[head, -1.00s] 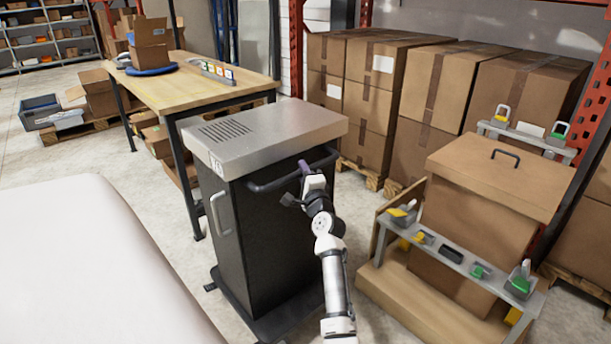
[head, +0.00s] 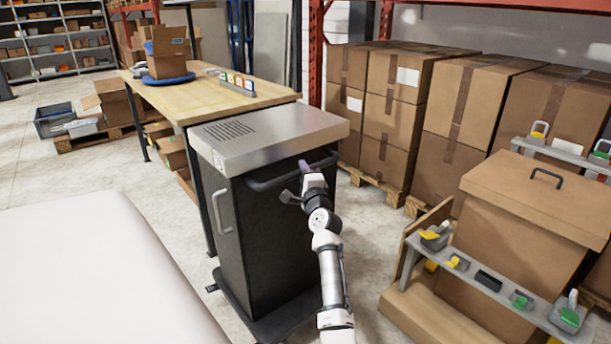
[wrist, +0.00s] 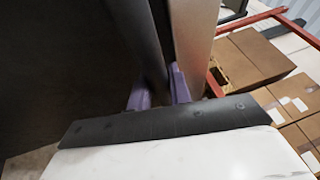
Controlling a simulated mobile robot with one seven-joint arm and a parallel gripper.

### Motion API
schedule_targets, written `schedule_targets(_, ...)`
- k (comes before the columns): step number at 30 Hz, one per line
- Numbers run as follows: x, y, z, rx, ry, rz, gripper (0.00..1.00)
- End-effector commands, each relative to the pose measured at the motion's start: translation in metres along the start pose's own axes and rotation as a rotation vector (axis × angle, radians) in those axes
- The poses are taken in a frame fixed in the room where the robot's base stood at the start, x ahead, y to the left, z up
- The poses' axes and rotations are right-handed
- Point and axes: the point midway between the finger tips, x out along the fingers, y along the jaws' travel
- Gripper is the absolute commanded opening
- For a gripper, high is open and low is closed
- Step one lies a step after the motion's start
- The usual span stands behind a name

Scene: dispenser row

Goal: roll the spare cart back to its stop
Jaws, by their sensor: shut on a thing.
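The cart (head: 262,225) has a black body, a grey metal top (head: 270,138), a pale side handle (head: 221,212) and a dark push bar (head: 268,184) along its upper edge. It stands upright on a dark base in front of the wooden table. My gripper (head: 303,167) is shut on the push bar at its right part. In the wrist view my gripper's purple fingers (wrist: 160,92) are on both sides of the dark bar (wrist: 138,35). I cannot make out the cart's stop in either view.
The wooden table (head: 190,99) stands close behind the cart, partly hidden by it. Stacked cartons (head: 440,105) on pallets line the back right. A stand with a grey rail of small dispensers (head: 480,275) is at right, with bare floor (head: 375,240) between it and the cart.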

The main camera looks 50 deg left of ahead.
Motion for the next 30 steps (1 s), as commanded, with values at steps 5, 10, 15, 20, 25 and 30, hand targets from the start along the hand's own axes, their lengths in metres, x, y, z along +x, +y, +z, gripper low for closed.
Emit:
schedule_targets(5,0.0022,0.0020,0.0058,-0.001,-0.008,0.004,0.00)
schedule_targets(10,0.0025,0.0015,0.0059,-0.001,-0.008,0.003,0.00)
schedule_targets(15,0.0025,0.0011,0.0058,-0.001,-0.008,0.003,0.28)
schedule_targets(20,0.0019,0.0008,0.0035,0.000,-0.005,0.002,0.41)
schedule_targets(25,0.0015,0.0008,0.0021,0.000,-0.002,0.001,0.41)
schedule_targets(30,-0.0040,0.0006,0.0018,0.001,-0.002,0.001,0.41)
